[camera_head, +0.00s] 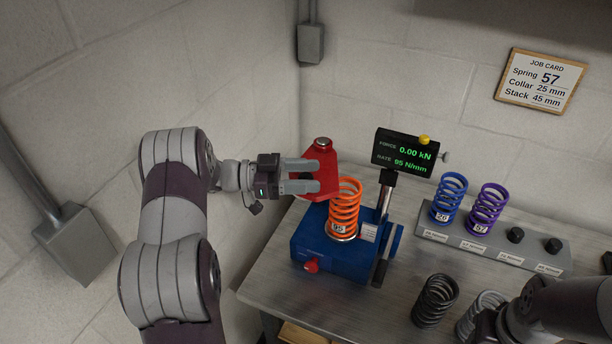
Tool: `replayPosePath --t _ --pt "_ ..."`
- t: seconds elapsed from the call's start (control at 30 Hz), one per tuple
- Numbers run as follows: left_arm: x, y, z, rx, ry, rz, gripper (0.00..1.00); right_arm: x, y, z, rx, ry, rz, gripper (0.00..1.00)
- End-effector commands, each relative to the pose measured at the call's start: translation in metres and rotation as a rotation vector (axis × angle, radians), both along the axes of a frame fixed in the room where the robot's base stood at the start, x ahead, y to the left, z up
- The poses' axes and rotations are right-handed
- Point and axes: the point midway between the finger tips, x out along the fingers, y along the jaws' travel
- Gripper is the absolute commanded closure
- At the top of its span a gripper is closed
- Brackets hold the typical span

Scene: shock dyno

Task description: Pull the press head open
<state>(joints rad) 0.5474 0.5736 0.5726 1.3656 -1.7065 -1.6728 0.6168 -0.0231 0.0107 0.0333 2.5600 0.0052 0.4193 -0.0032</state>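The press has a blue base (318,248) near the left end of the workbench. Its red press head (323,165) is at the upper left of the base, with a metal knob on top. An orange spring (345,206) marked 95 stands upright on the base, to the right of the head. My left gripper (318,176) comes in from the left; its two grey fingers are apart, with their tips at the red head's left side. Whether they touch it cannot be told. My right arm (560,312) is at the lower right; its gripper is not visible.
A readout (404,152) on a post shows 0.00 kN and 95 N/mm. A grey rack (490,243) holds a blue spring (449,198) and a purple spring (487,208). A dark spring (435,300) and a grey spring (480,313) stand in front. A job card (541,80) hangs behind.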

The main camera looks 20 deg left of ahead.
Motion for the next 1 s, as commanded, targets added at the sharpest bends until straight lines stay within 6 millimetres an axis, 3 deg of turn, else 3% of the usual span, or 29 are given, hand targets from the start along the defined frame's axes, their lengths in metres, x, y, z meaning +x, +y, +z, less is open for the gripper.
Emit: replayPosePath --t 0.23,0.43,0.8,1.0 --pt "0.000 0.000 0.003 0.001 0.002 -0.001 0.44 0.000 0.000 -0.004 0.000 0.000 0.000 0.57" --pt "0.000 0.000 0.037 0.004 -0.006 0.000 0.44 0.000 0.000 -0.020 0.000 0.000 0.000 0.57" --pt "-0.013 -0.093 0.092 0.001 -0.003 -0.004 0.44 0.000 0.000 -0.045 0.000 0.000 0.000 0.57" --pt "-0.015 -0.114 0.107 0.000 0.000 -0.001 0.44 0.000 0.000 -0.048 0.000 0.000 0.000 0.57"
